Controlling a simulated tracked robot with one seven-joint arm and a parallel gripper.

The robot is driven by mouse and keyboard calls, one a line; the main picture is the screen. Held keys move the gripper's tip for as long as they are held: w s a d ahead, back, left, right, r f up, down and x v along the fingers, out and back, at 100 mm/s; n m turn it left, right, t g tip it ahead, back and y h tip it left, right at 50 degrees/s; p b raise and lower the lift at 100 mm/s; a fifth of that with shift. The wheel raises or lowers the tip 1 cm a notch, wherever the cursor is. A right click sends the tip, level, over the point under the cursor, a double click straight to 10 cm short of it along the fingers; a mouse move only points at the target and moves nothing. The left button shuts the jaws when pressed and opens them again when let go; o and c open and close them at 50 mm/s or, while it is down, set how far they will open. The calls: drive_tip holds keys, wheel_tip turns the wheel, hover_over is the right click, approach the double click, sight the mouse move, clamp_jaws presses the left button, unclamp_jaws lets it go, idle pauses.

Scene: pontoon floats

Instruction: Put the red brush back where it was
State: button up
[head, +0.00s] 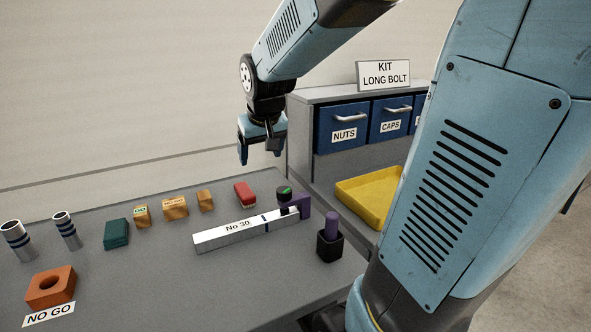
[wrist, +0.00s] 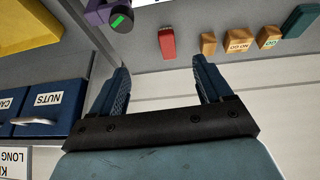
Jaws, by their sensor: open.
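The red brush (head: 245,194) lies on the grey table, behind the white bar marked No 30 and right of the wooden blocks. It also shows in the wrist view (wrist: 167,43), near the top middle, with its bristle end toward the top of the picture. My gripper (head: 258,160) hangs above the back edge of the table, pointing down, apart from the brush. In the wrist view its two fingers (wrist: 160,76) are spread with nothing between them.
The white bar (head: 235,236) carries a purple clamp (head: 303,203) at its right end. Wooden blocks (head: 175,208), a green block (head: 117,234), metal tubes (head: 66,231) and an orange block (head: 51,287) stand left. A black holder (head: 329,246), yellow tray (head: 368,196) and blue drawers (head: 343,127) are right.

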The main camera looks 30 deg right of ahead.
drive_tip(key=s+r, duration=0.1)
drive_tip(key=s, duration=0.8)
drive_tip(key=s+r, duration=0.2)
drive_tip(key=s, duration=0.7)
drive_tip(key=shift+r+t+y, duration=0.25)
drive_tip(key=shift+t+y, duration=0.05)
